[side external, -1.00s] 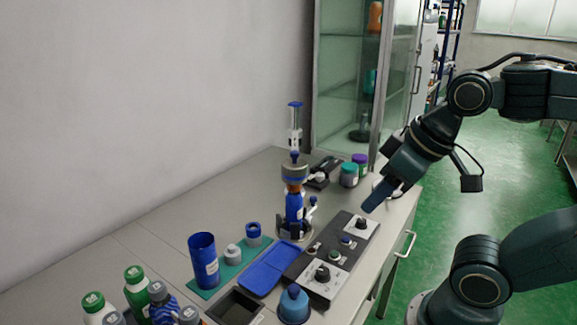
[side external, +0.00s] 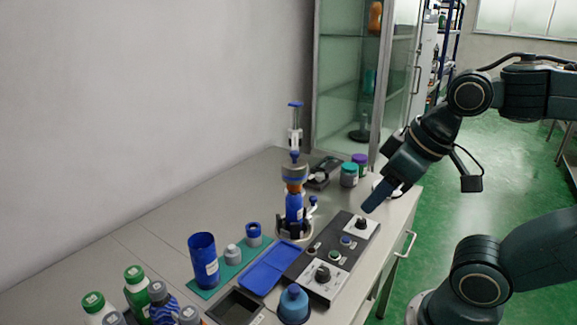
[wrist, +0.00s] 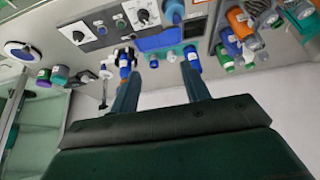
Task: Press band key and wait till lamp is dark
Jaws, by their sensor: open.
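A dark control panel (side external: 318,263) lies along the bench's front edge. It has a black knob on a white plate (side external: 361,224) at its far end and another knob on a white plate (side external: 322,276) at its near end. Between them are a blue button (side external: 347,241) and a green-topped button (side external: 335,256). Labels are too small to read, so I cannot tell which is the band key or whether a lamp is lit. My gripper (side external: 371,206) hangs above the panel's far end, apart from it. In the wrist view its two fingers (wrist: 161,88) are spread and empty.
Beside the panel stands an applicator holding a blue bottle (side external: 294,207). A blue tray (side external: 268,268), a blue cup (side external: 203,260) and a blue-domed object (side external: 293,305) are nearer. Several bottles crowd the near left. Lidded jars (side external: 349,175) stand behind.

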